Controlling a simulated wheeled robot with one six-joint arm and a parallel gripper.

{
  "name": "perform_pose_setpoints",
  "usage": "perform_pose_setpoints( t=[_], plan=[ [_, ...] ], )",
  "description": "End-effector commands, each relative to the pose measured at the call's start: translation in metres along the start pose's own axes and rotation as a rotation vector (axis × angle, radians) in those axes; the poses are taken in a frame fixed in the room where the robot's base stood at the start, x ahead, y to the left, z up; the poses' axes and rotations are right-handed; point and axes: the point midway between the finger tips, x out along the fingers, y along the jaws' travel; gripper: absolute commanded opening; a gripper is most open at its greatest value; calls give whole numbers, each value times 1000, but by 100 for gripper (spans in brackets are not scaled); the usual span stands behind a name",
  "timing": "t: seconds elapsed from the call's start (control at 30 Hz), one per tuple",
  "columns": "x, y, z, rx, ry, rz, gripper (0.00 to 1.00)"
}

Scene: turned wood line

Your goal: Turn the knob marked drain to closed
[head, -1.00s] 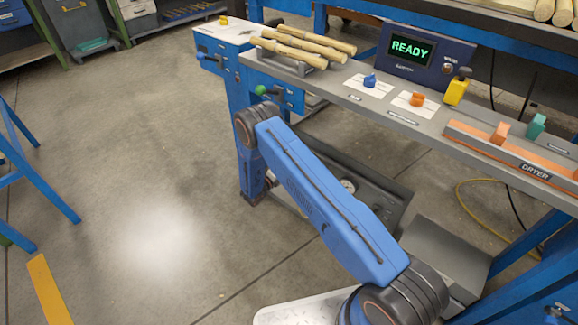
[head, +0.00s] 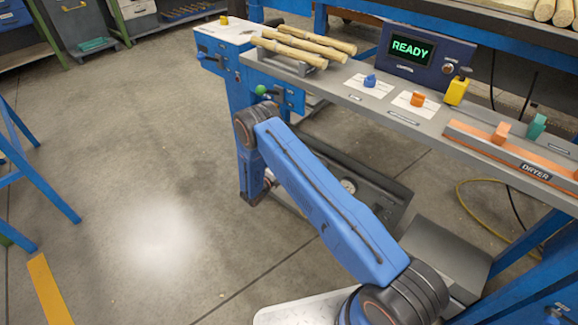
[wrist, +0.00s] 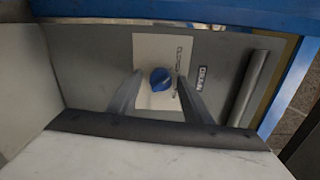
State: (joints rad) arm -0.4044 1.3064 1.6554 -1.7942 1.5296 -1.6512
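In the wrist view a blue knob (wrist: 160,79) sits on a pale plate (wrist: 150,45) fixed to a grey panel. Small scale print on the plate and a dark label (wrist: 200,78) beside it are turned sideways; the label seems to read drain. My gripper (wrist: 159,76) is open, with one finger on each side of the knob and a visible gap to it on both sides. The knob's pointer setting is too small to read. In the head view my gripper is hidden, and I cannot tell where this knob is there.
A grey bar (wrist: 248,88) stands right of the label. In the head view a workbench holds a blue knob (head: 370,80), an orange knob (head: 417,99), a READY display (head: 410,48), a yellow block (head: 456,91) and wooden rods (head: 308,46). Open floor lies to the left.

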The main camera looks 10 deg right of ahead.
Motion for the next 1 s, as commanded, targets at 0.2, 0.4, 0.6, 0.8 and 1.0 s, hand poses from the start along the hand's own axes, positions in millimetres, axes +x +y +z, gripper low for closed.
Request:
perform_pose_setpoints(
  t=[0.2,0.4,0.6,0.8,1.0],
  plan=[
    [1,0,0,1,2,-1,46],
    [-6,-1,0,1,1,-1,46],
    [-36,-1,1,1,-1,-1,46],
    [-76,0,1,1,-2,-1,46],
    [-116,0,1,1,-2,0,46]
  ],
)
